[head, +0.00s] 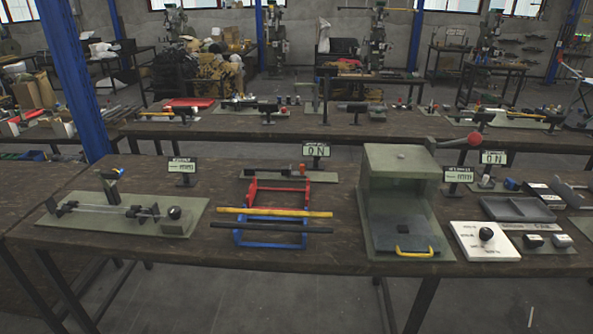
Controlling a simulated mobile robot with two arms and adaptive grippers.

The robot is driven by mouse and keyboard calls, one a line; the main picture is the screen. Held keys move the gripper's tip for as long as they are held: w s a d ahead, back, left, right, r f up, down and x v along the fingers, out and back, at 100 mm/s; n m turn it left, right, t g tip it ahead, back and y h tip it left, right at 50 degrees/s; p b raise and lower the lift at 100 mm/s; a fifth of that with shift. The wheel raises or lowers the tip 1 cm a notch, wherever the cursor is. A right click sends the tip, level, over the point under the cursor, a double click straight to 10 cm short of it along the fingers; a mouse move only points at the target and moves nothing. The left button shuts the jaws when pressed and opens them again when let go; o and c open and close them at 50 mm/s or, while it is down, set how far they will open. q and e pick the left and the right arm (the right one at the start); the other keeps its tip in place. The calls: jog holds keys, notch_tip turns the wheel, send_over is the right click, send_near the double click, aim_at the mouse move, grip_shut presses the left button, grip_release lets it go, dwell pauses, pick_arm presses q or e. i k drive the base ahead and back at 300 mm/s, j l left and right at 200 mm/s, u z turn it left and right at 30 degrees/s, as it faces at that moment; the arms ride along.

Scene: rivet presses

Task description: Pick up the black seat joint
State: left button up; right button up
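A long black bar (272,226) lies across a blue and red rack (268,244) on the front table. It may be the black seat joint, but I cannot tell for sure. A yellow bar (275,212) lies across the same rack just behind it, apart from it. Neither of my grippers shows in the head view.
A grey-green press housing (400,180) with a yellow handle stands right of the rack. A green fixture plate (85,222) lies on the left. A white board (486,254) with a black knob, a grey tray (518,209) and small blocks are on the right.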

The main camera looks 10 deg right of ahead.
aim_at(532, 240)
jog(key=z, duration=1.85)
jog(key=i+l+u, duration=0.15)
jog(key=i+l, duration=0.8)
jog(key=l, duration=0.1)
